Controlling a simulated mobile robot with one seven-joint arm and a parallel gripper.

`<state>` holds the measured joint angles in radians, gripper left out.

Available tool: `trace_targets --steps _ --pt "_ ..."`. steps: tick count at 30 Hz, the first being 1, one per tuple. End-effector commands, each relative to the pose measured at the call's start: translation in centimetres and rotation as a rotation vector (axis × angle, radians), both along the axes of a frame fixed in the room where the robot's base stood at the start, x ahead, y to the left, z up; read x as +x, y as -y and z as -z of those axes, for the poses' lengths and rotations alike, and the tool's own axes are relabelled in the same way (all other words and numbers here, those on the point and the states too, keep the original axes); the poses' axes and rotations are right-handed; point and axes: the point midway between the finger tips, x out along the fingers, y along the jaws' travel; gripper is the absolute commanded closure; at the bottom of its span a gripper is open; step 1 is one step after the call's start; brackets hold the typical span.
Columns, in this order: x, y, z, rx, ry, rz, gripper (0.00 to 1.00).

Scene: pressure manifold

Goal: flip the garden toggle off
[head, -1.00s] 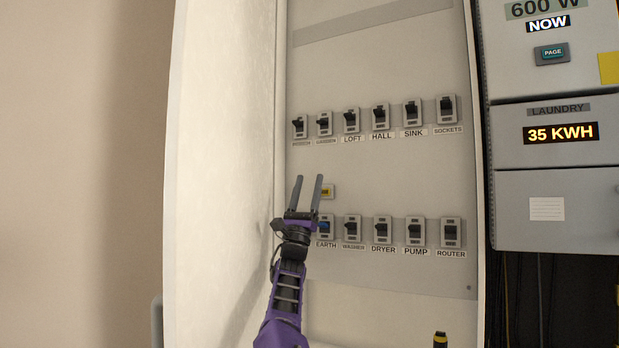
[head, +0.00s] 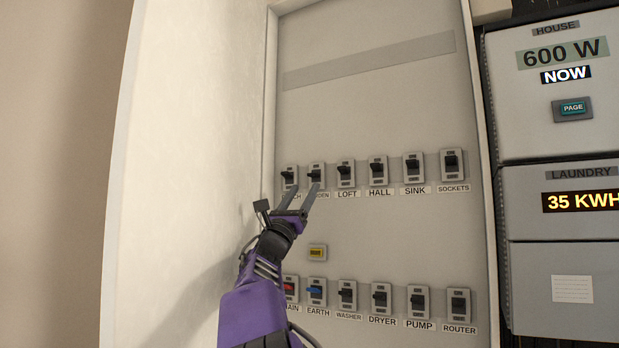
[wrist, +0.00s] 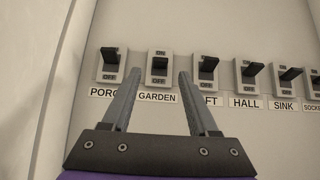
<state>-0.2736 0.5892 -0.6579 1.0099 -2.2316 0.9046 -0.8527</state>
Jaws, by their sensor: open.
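The garden toggle (wrist: 159,66) is a black lever on a grey plate, second from the left in the upper row. Its GARDEN label (wrist: 157,97) reads clearly in the wrist view. My gripper (head: 299,190) is open and empty, pointing up at the panel. In the wrist view the fingers of my gripper (wrist: 158,75) stand on either side of the garden toggle; contact is not visible.
The porch toggle (wrist: 110,60) is close on the left and the loft toggle (wrist: 207,70) close on the right. A lower row holds more toggles, including earth (head: 316,290). A white side wall (head: 195,130) stands left of the panel.

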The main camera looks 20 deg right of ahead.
Motion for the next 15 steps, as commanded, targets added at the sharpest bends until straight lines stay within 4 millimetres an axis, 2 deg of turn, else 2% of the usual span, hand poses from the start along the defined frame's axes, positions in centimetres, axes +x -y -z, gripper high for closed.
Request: trace_targets --steps 1,6,15 --pt "0.4 0.5 -1.0 -0.002 0.001 0.004 0.40" --pt "1.4 1.8 -2.6 -0.001 0.002 0.002 0.40" --pt "2.0 2.6 -3.3 0.000 0.002 0.001 0.40"
